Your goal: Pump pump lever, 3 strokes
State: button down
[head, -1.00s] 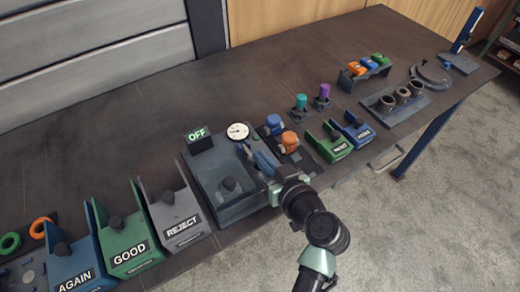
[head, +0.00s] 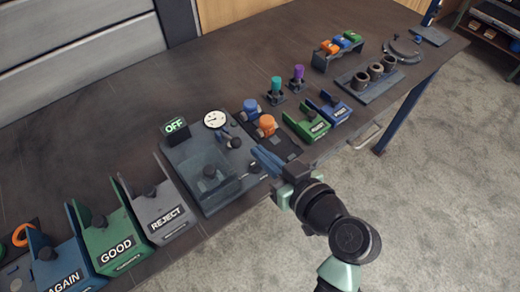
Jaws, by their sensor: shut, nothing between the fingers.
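The pump station is a grey box (head: 211,196) with a lit OFF sign (head: 175,126) and a round white gauge (head: 215,119). What looks like the pump lever (head: 234,142), a short arm with a dark knob, stands on the box just below the gauge. A second dark knob (head: 209,171) sits within a see-through cover on the box. My gripper (head: 259,154) is shut and empty, its blue fingers right of the lever knob and apart from it in the picture. The fingers hide part of the box's right edge.
Labelled bins REJECT (head: 164,218) and GOOD (head: 115,245) stand to the left. A blue piece (head: 250,108) and an orange piece (head: 267,125) sit on a dark plate close behind my gripper. Green (head: 310,128) and blue (head: 336,110) bins stand to the right.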

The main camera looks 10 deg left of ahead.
dwell(0.4)
jog(key=w+a+r+n+g+h+p, duration=0.2)
jog(key=a+r+n+g+p, duration=0.1)
jog(key=p, duration=0.5)
notch_tip(320, 180, up, 2)
jog(key=shift+w+a+r+n+p, duration=0.15)
jog(key=shift+a+r+n+p, duration=0.15)
jog(key=shift+a+n, duration=0.4)
jog(key=shift+f, duration=0.1)
jog(key=shift+a, duration=0.1)
